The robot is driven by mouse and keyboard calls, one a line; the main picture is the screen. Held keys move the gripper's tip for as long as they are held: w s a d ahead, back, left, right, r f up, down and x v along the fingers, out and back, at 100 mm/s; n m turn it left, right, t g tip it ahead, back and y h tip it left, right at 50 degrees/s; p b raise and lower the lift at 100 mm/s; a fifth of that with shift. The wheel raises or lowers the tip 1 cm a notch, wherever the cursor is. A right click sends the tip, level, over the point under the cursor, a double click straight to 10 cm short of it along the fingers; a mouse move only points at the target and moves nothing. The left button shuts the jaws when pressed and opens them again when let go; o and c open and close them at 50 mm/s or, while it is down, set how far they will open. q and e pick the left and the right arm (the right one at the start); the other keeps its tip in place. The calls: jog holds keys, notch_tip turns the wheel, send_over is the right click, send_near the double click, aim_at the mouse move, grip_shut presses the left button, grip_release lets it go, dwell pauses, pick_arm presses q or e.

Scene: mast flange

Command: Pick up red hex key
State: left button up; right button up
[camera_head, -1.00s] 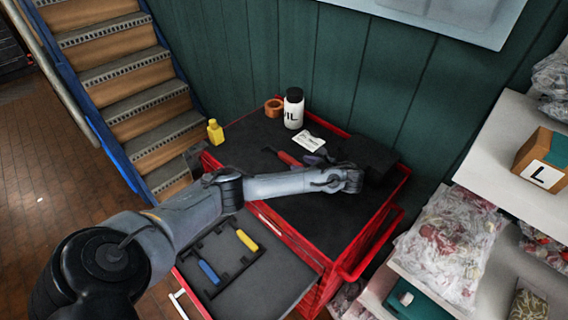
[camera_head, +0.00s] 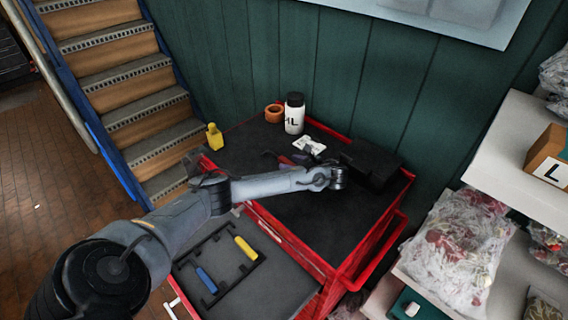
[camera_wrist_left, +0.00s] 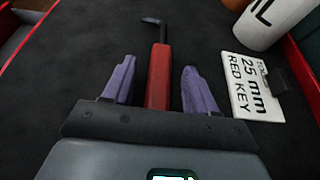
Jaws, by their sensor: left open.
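The red hex key (camera_head: 286,160) lies on the black top of the red tool cart, with its dark bent tip toward the left. In the left wrist view the red handle (camera_wrist_left: 159,78) runs between the two purple fingers of my left gripper (camera_wrist_left: 152,82). The fingers are apart, with a gap on each side of the handle. In the head view my left gripper (camera_head: 303,158) is low over the cart top and hides part of the handle. My right gripper is not in view.
A label card (camera_wrist_left: 256,88) reading "25 mm RED KEY" lies beside the key. A black box (camera_head: 371,165) is at right. An open drawer (camera_head: 262,287) holds blue and yellow tools.

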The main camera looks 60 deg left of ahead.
pick_arm(q)
grip_shut()
jog(key=shift+r, duration=0.1)
dwell(0.3)
